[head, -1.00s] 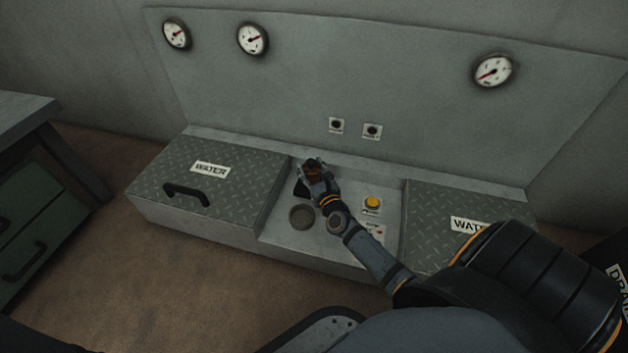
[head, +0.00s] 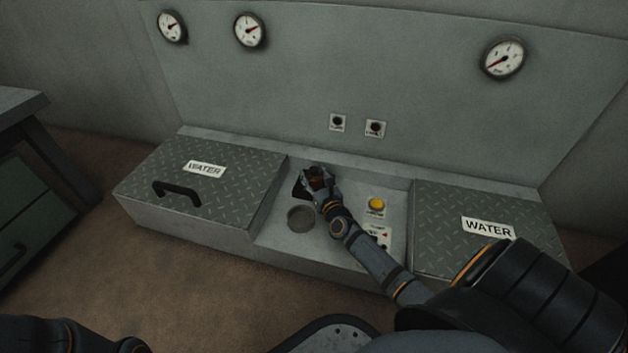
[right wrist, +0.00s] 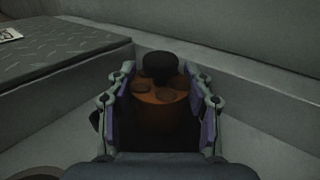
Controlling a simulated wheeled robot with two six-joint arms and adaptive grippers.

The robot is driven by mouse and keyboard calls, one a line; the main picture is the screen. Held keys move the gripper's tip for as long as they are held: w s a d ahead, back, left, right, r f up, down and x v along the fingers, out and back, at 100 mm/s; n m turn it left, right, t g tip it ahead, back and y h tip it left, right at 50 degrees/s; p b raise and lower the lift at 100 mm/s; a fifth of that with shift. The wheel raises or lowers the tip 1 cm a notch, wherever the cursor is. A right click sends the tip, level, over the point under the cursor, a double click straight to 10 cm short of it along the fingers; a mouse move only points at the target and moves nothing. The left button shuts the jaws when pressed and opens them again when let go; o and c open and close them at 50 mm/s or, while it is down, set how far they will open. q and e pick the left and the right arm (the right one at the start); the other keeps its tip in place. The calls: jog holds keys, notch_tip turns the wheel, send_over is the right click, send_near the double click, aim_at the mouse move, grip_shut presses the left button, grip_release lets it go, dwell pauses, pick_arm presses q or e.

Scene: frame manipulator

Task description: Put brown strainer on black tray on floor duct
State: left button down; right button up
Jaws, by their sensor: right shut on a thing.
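The brown strainer (right wrist: 160,103), an orange-brown cylinder with round marks and a black knob on top, is between the fingers of my right gripper (right wrist: 160,108). The gripper is shut on it. In the head view the strainer (head: 318,175) is mostly hidden by my right gripper (head: 319,182), over the back left of the recess in the floor duct (head: 345,252). A black patch (head: 299,190), perhaps the black tray, shows just left of the gripper. I cannot tell whether the strainer touches it. My left gripper is not in view.
A round opening (head: 301,218) lies in front of the gripper. A yellow button (head: 376,204) is to the right. Raised tread-plate lids flank the recess: the left lid (head: 225,178) has a black handle (head: 177,190), and the right lid (head: 450,205) is marked WATER. A gauge panel (head: 400,80) rises behind.

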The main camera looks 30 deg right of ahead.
jog(key=o, duration=1.2)
jog(key=shift+f, duration=0.1)
jog(key=shift+r, duration=0.3)
jog(key=p+v, duration=0.3)
jog(key=v, duration=0.9)
jog(key=shift+f, duration=0.1)
